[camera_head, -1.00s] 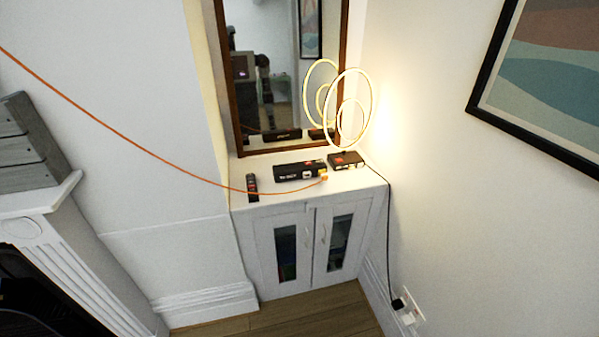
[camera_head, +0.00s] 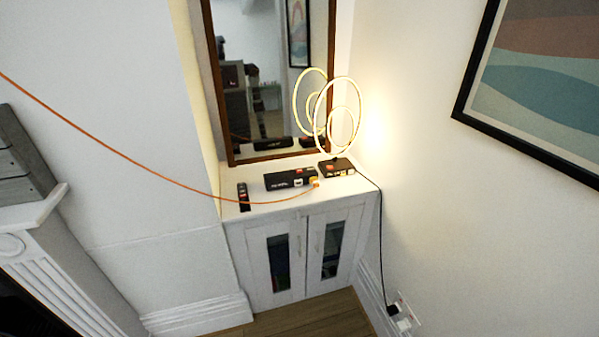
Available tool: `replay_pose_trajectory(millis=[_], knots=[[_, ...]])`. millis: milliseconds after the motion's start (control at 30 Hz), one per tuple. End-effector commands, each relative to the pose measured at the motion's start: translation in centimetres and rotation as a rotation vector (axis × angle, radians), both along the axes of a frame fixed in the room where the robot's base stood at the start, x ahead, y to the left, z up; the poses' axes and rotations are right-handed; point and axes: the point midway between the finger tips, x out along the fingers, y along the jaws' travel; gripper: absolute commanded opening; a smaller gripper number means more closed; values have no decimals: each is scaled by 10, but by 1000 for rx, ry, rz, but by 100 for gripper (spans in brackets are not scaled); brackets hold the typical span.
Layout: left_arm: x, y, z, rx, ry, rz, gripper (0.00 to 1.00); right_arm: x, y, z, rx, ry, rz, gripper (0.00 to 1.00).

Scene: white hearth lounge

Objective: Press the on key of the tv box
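A black box (camera_head: 285,180) with pale lettering and an orange-red patch lies on top of the white cabinet (camera_head: 262,209), and it looks like the tv box. An orange cable (camera_head: 140,149) runs from the upper left to a plug (camera_head: 315,183) at the box's right front. A second dark box (camera_head: 337,167), also with an orange-red patch, sits to its right, at the foot of the lit ring lamp (camera_head: 338,110). The keys are too small to make out. Neither of my grippers shows.
A black remote (camera_head: 243,197) lies at the cabinet top's left end. A framed mirror (camera_head: 262,80) stands behind. A black cord (camera_head: 380,255) runs down to a wall socket (camera_head: 402,315). A white fireplace surround (camera_head: 50,250) is at the left. Wooden floor shows in front.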

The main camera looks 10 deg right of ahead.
Motion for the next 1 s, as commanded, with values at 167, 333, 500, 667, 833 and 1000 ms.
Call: replay_pose_trajectory(millis=[167,333,500,667,833,1000], knots=[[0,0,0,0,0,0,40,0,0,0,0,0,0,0],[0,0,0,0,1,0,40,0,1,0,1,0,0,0],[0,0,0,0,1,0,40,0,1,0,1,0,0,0],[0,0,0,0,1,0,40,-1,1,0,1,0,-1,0],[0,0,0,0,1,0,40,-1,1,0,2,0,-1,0],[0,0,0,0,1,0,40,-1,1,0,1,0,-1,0]])
